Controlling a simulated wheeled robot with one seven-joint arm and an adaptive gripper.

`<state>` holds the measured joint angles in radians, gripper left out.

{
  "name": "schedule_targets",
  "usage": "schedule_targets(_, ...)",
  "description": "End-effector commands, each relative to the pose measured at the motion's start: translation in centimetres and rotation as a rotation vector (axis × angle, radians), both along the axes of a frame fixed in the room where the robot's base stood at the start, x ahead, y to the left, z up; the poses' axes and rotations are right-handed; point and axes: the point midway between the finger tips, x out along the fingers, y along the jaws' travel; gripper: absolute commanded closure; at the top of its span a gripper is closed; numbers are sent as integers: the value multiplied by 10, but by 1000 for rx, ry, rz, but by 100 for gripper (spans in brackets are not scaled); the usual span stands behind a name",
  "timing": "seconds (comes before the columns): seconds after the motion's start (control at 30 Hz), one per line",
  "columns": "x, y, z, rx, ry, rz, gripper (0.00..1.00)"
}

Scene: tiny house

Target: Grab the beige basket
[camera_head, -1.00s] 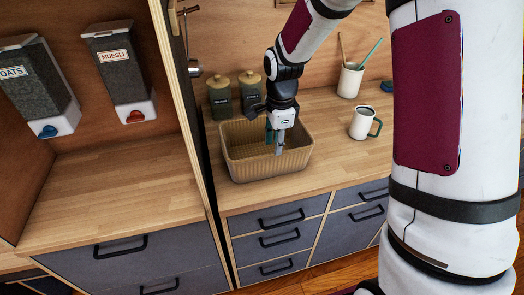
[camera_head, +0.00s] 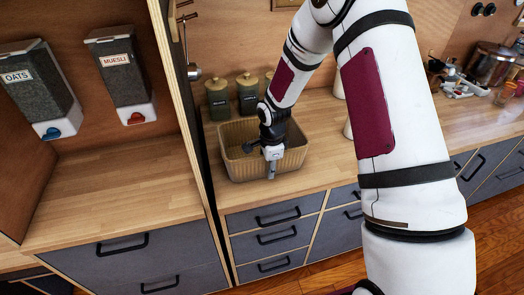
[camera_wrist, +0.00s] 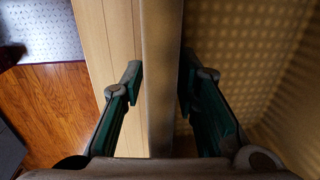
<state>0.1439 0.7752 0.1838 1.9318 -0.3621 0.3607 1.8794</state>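The beige basket (camera_head: 291,160) stands upright on the wooden counter and looks empty where I see inside. My gripper (camera_head: 271,171) points down at the basket's front wall, seen from my body camera. In the wrist view, my gripper's green fingers (camera_wrist: 160,75) straddle the basket's wall (camera_wrist: 161,40), one on the outside and one on the inside. Both fingertips appear very close to the wall. I cannot tell whether they press on it. My wrist hides part of the basket's middle.
Several lidded jars (camera_head: 248,92) stand just behind the basket. A tall wooden panel edge (camera_head: 187,130) rises to its left. A white mug (camera_head: 347,128) is mostly hidden behind my arm. Drawers (camera_head: 274,216) lie below the counter front.

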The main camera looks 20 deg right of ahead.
Motion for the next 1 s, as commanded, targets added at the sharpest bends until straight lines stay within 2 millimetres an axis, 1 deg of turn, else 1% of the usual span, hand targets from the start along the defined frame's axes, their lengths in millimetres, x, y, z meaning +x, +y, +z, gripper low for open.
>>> schedule_targets(0.1, 1, 0, -4, 0, 0, 0, 72)
schedule_targets(0.27, 1, 0, -4, 0, -1, 0, 72)
schedule_targets(0.3, 1, 0, -4, 0, -1, 0, 74)
schedule_targets(0.37, 1, 0, -4, 0, -1, 0, 88)
schedule_targets(0.4, 1, 0, -4, 0, -1, 0, 97)
schedule_targets(0.43, 1, 0, -4, 0, -1, 0, 100)
schedule_targets(0.83, 1, 0, -3, 0, -2, 0, 100)
schedule_targets(1.0, 2, 0, 3, -1, -4, 0, 100)
